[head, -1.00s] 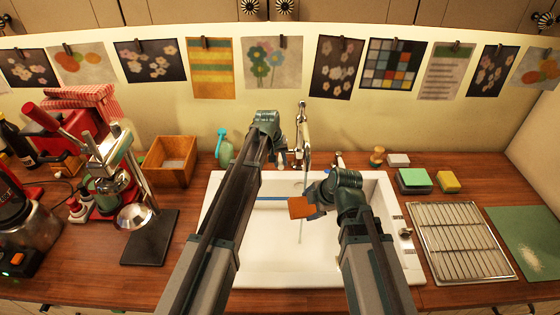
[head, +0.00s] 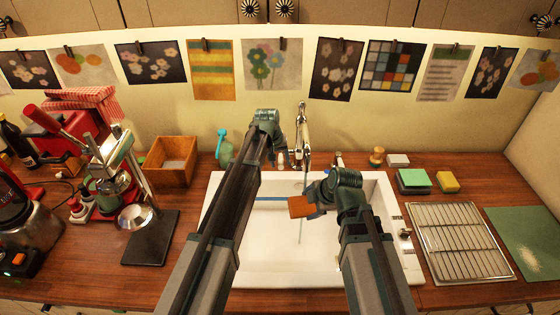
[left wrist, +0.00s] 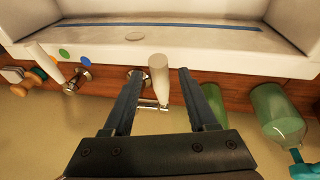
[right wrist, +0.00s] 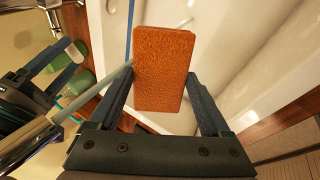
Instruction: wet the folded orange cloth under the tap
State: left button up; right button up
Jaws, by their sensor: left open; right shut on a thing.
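The folded orange cloth (head: 301,207) is held over the white sink (head: 262,270) by my right gripper (head: 316,203), which is shut on it. In the right wrist view the cloth (right wrist: 163,70) lies between the fingers as a flat block. The tap (head: 303,130) stands behind the sink. A thin pale stream of water (head: 300,231) shows below the cloth; in the right wrist view it runs to the cloth's left edge, but I cannot tell whether it touches. My left gripper (left wrist: 157,73) is open, its fingers on either side of a white tap lever (left wrist: 158,78), apparently not gripping it.
A green soap bottle (head: 224,148) and a wooden box (head: 171,160) stand left of the sink. Sponges (head: 448,181) and a wire rack (head: 461,242) lie at right. A coffee press (head: 135,200) stands further left. My two forearms cover part of the sink.

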aim_at(309, 207)
notch_tip(309, 207, up, 7)
jog(key=p, duration=0.6)
pick_arm(q)
jog(key=v, duration=0.7)
pick_arm(e)
jog(key=shift+f, duration=0.1)
